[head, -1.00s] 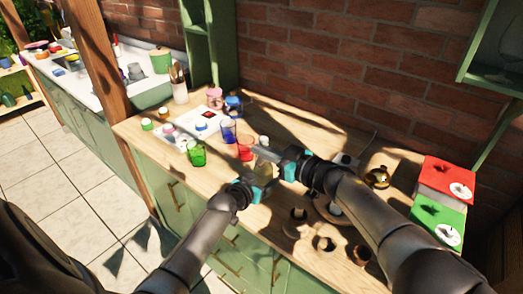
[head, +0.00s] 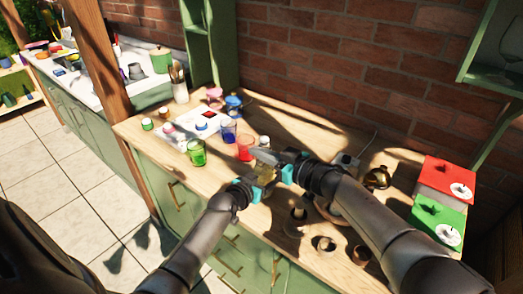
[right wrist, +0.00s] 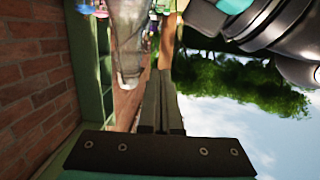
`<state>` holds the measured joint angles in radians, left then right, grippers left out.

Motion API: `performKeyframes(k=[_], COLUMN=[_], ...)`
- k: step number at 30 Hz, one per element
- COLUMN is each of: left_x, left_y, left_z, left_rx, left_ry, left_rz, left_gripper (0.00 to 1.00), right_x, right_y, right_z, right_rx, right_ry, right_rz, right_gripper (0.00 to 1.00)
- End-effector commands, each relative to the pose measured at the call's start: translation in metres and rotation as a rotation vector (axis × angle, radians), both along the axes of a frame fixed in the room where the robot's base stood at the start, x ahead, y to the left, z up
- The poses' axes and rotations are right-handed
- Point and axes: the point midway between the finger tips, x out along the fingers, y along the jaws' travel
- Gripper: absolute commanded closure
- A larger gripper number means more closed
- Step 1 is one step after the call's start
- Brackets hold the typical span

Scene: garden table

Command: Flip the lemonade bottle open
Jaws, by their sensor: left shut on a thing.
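The lemonade bottle (head: 266,174), of yellowish clear glass, stands above the table's front part, roughly upright. My left gripper (head: 261,184) is shut on its body from the left. A small white top (head: 264,142) shows just above; it seems to be the bottle's stopper, but the neck is hidden by my right gripper's fingers. My right gripper (head: 266,157) reaches in from the right across the neck, fingers together. In the right wrist view its fingers (right wrist: 163,100) lie side by side, with a clear glass shape (right wrist: 129,45), likely the bottle, beside them. Contact with the stopper cannot be told.
A red glass (head: 245,149), a blue glass (head: 229,131) and a green glass (head: 197,152) stand to the left. A brass pot (head: 379,177) and red (head: 447,172) and green (head: 437,219) boxes stand right. Wooden rings lie at the front.

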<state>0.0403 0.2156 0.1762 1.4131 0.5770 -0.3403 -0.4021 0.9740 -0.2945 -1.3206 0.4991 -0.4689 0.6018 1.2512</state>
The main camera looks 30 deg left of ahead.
Motion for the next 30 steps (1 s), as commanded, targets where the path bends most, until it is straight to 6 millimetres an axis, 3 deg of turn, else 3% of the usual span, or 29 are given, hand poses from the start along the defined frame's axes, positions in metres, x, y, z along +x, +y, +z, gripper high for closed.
performKeyframes(k=[14,30], left_x=[0.000,0.000], left_y=[0.000,0.000], left_z=[0.000,0.000], left_rx=[0.000,0.000], left_ry=[0.001,0.001], left_rz=[0.000,0.000], left_gripper=[1.00,1.00], right_x=[-0.003,-0.010], right_y=[-0.002,-0.044], right_z=[0.000,0.019], right_rx=[0.000,0.000], right_ry=[0.000,-0.001], right_rz=[-0.001,0.000], right_gripper=[1.00,1.00])
